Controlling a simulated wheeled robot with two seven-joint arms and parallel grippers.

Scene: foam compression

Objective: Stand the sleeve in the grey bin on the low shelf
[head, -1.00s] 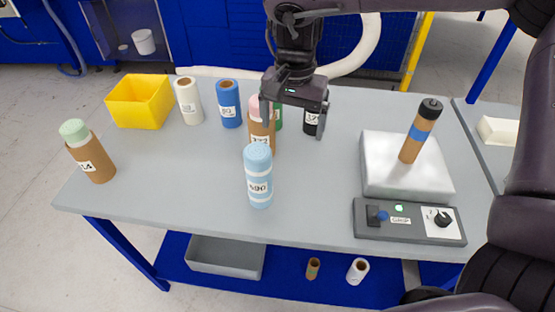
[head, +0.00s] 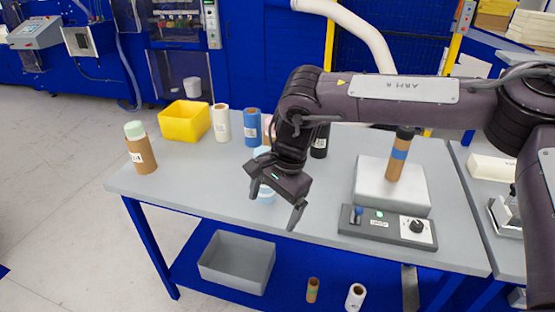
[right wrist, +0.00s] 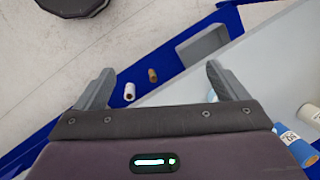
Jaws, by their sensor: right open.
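The grey bin (head: 205,272) stands on the blue low shelf under the table, and nothing shows inside it. A small brown sleeve with a green band (head: 312,291) and a white sleeve (head: 355,297) stand on that shelf to its right. The right wrist view also shows the bin (right wrist: 204,44), the brown sleeve (right wrist: 152,75) and the white sleeve (right wrist: 129,91). Which sleeve is meant, I cannot tell. My right gripper (head: 272,213) is open and empty, above the front part of the tabletop in the picture. My left gripper is not in view.
The tabletop (head: 190,185) overhangs the shelf. It carries a brown bottle (head: 142,155), a yellow bin (head: 185,123), a white roll (head: 221,124), a blue roll (head: 252,128), a black-capped tube on a pale block (head: 392,183) and a control box (head: 388,228). My arm hides some items.

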